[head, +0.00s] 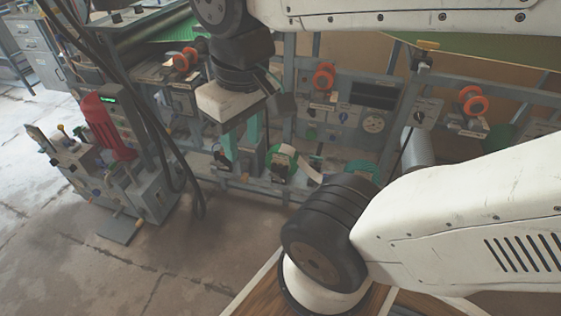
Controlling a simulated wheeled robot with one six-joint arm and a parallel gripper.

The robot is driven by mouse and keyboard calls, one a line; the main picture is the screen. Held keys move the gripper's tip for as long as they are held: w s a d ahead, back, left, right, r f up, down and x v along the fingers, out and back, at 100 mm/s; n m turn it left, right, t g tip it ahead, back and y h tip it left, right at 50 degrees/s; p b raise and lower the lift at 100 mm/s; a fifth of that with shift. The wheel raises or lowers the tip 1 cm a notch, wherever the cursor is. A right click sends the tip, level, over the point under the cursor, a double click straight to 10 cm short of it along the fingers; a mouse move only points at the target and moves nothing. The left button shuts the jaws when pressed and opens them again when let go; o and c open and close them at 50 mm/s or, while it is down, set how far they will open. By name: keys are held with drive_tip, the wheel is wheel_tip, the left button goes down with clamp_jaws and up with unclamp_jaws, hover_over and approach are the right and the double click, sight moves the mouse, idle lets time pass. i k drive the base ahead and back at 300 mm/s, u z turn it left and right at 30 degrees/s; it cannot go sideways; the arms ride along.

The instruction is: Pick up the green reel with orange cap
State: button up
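A green reel (283,158) with a pale band sits low on the machine's front, right of my gripper; I cannot make out an orange cap on it. A second green reel (362,171) is further right, partly hidden by my arm. Orange caps show higher up, one at the centre (323,77), one at the right (472,101) and one at the left (185,60). My gripper (241,156) points down in front of the machine with two teal fingers apart. It appears open, with nothing visible held between them.
The grey press frame (290,100) with panels and knobs runs across the back. A smaller machine with a red part (105,125) stands at the left. Dark cables hang left of my gripper. The concrete floor (190,265) is clear in the foreground.

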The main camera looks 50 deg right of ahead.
sight(282, 159)
drive_tip(key=u, duration=1.45)
drive_tip(key=k, duration=1.35)
drive_tip(key=z, duration=1.9)
